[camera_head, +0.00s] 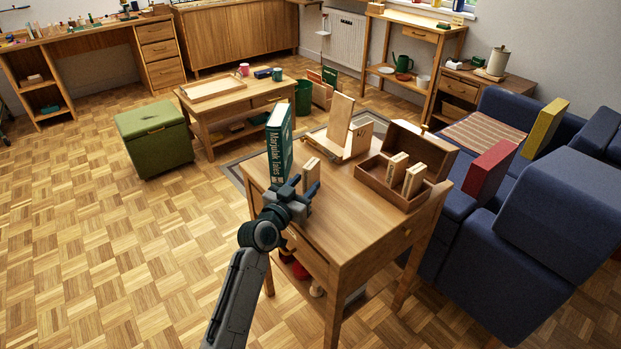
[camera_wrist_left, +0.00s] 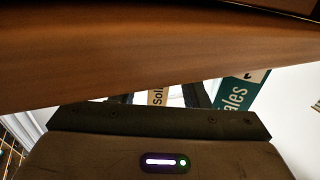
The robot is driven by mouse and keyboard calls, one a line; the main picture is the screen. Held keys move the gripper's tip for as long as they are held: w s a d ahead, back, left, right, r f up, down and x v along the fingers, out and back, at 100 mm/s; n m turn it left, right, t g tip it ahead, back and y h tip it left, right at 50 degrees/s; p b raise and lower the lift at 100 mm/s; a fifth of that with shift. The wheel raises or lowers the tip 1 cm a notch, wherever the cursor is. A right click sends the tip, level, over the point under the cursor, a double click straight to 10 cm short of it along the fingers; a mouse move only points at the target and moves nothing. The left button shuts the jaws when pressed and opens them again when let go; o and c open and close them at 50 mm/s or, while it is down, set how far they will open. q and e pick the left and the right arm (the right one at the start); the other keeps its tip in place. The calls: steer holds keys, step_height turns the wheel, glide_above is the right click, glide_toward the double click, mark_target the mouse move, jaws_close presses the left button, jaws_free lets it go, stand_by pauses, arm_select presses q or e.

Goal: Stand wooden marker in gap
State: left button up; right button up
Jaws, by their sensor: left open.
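A pale wooden marker (camera_head: 311,171) stands upright near the table's left edge, just behind my left gripper (camera_head: 301,186). My left gripper is open, with its jaws at the marker's lower part; the head view does not show clearly whether they touch it. In the left wrist view the marker (camera_wrist_left: 157,95), with part of a printed word, shows between the dark fingers. A green book (camera_head: 279,145) stands upright to the left of the marker, apart from it; its spine also shows in the wrist view (camera_wrist_left: 238,97). Two more wooden markers (camera_head: 397,167) (camera_head: 413,180) stand in an open wooden box.
The small wooden table (camera_head: 350,225) has bare top in front and between things. The open box (camera_head: 377,188) is at its right. A wooden stand with an upright board (camera_head: 340,121) is at the back. A blue sofa (camera_head: 560,215) is close on the right.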

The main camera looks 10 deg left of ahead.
arm_select(q)
steer(key=shift+b+x, duration=0.4)
steer(key=shift+x, duration=0.8)
steer(key=shift+c, duration=0.4)
jaws_close()
steer(key=shift+r, duration=0.1)
steer(key=shift+r, duration=0.15)
steer(key=shift+s, duration=0.1)
steer(key=shift+p+v, duration=0.6)
steer(key=shift+v, duration=3.6)
steer(key=shift+p, duration=0.3)
